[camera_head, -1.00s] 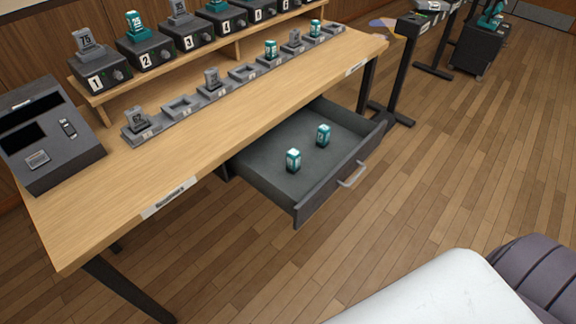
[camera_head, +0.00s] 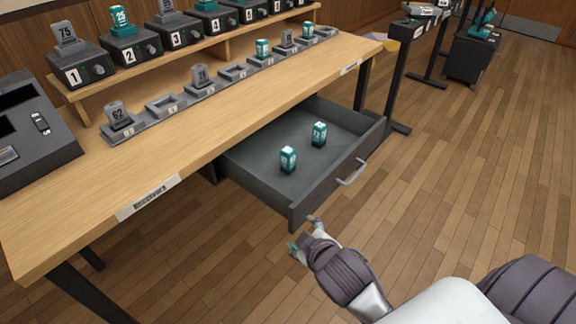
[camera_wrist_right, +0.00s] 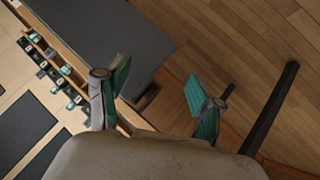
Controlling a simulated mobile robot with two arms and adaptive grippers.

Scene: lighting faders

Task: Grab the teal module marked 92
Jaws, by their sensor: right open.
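Two teal modules, a nearer one (camera_head: 288,159) and a farther one (camera_head: 319,133), stand upright in the open grey drawer (camera_head: 255,178). More teal modules stand in the charging row on the desk, one mid-row (camera_head: 262,49) and one near its far end (camera_head: 307,31). The numbers on these are too small to read, so I cannot tell which is 92. A teal module on receiver 2 (camera_head: 120,18) reads 25. My right gripper (camera_head: 303,236) is open and empty, just outside the drawer's front corner; its spread fingers show in the right wrist view (camera_wrist_right: 160,92). My left gripper is not in view.
The wooden desk (camera_head: 185,150) carries numbered black receivers on a raised shelf and a dark console (camera_head: 35,135) at left. The drawer front has a metal handle (camera_head: 351,172). A black stand and cart (camera_head: 470,55) are at far right. The wooden floor right of the drawer is clear.

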